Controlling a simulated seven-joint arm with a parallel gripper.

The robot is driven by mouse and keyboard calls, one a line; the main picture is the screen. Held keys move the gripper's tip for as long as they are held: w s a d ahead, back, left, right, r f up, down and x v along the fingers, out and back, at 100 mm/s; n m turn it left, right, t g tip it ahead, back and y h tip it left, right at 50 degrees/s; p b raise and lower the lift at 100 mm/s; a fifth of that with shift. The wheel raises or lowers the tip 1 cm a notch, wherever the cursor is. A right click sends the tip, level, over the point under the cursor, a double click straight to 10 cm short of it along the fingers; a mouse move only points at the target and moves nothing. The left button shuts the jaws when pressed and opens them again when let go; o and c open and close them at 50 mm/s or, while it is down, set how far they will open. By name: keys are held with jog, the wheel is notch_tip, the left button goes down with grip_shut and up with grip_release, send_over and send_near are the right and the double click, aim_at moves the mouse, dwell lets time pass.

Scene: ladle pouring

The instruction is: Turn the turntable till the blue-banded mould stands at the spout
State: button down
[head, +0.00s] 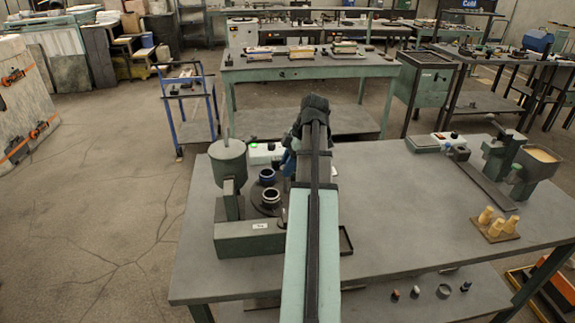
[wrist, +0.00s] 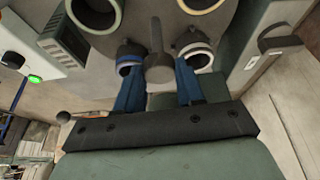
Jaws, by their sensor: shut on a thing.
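The dark turntable (head: 257,211) stands beside the pouring stand. The blue-banded mould (head: 267,178) is on its far side, with a white-banded mould (head: 270,198) nearer. In the wrist view the blue-banded mould (wrist: 130,54) and the white-banded mould (wrist: 194,49) flank a grey handle (wrist: 157,40). My gripper (wrist: 157,70) has its blue fingers on both sides of this handle and is shut on it. In the head view my gripper (head: 289,160) is partly hidden by my arm. The pouring stand's cup (head: 227,162) is left of the turntable; its spout cannot be made out.
A white box with a green light (head: 262,153) stands behind the turntable. The stand's green base (head: 250,238) lies in front. Two more moulds show at the top of the wrist view. Yellow pieces (head: 488,215) sit far right; the tabletop between is mostly clear.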

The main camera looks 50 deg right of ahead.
jog(key=shift+w+r+n+y, duration=0.1)
jog(key=shift+n+y, duration=0.2)
jog(key=shift+n, duration=0.6)
jog(key=shift+n+g, duration=0.3)
jog(key=shift+n, duration=0.1)
jog(key=c, duration=0.7)
grip_release()
jog(key=shift+m, duration=0.3)
